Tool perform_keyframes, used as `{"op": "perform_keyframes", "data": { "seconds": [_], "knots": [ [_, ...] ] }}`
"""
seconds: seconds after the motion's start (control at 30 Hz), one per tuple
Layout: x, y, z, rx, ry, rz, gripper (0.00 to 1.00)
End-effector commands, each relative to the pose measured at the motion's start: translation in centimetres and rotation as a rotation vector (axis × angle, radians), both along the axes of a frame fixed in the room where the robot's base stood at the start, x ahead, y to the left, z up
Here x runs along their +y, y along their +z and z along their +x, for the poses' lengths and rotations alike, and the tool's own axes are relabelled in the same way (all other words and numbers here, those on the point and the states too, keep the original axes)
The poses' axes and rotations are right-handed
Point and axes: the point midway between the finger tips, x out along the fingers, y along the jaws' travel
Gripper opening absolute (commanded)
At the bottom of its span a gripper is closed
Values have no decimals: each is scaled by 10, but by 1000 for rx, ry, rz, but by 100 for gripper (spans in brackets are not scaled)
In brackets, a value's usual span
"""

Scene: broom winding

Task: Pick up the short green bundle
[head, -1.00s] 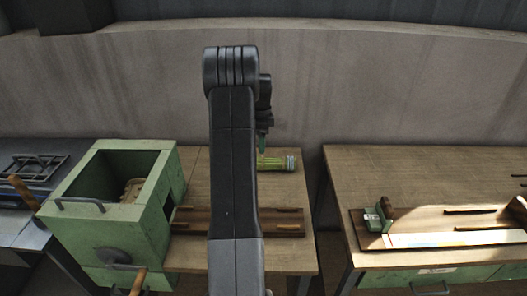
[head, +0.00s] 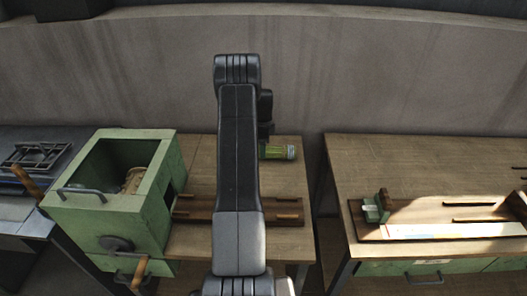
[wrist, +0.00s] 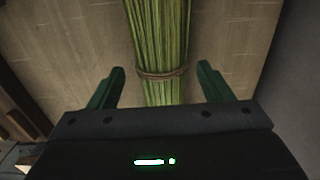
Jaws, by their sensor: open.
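The short green bundle (head: 277,152) lies on the wooden table near its back edge, partly hidden behind my arm in the head view. In the wrist view the green bundle (wrist: 160,40) runs up the picture, with a brown tie (wrist: 161,74) around it. My gripper (wrist: 160,85) is open, with one green finger on each side of the bundle near the tie. Gaps show between both fingers and the bundle. In the head view my arm hides most of the gripper.
A green box (head: 150,215) with an open top stands left of the bundle. A dark wooden rack (head: 195,212) lies in front. A second table (head: 410,165) at the right holds a board with a green block (head: 376,207). A wall (head: 400,90) rises behind.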

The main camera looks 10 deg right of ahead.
Motion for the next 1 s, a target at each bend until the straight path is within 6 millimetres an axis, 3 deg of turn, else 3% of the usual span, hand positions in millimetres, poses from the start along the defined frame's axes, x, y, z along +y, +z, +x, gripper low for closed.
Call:
{"op": "perform_keyframes", "data": {
  "seconds": [0.23,0.53,0.8,1.0],
  "knots": [
    [-1,-28,1,1,0,0,73],
    [-1,-34,2,-1,0,0,73],
    [-1,-33,2,-1,0,0,24],
    [-1,-33,2,-1,0,0,24]
  ]
}}
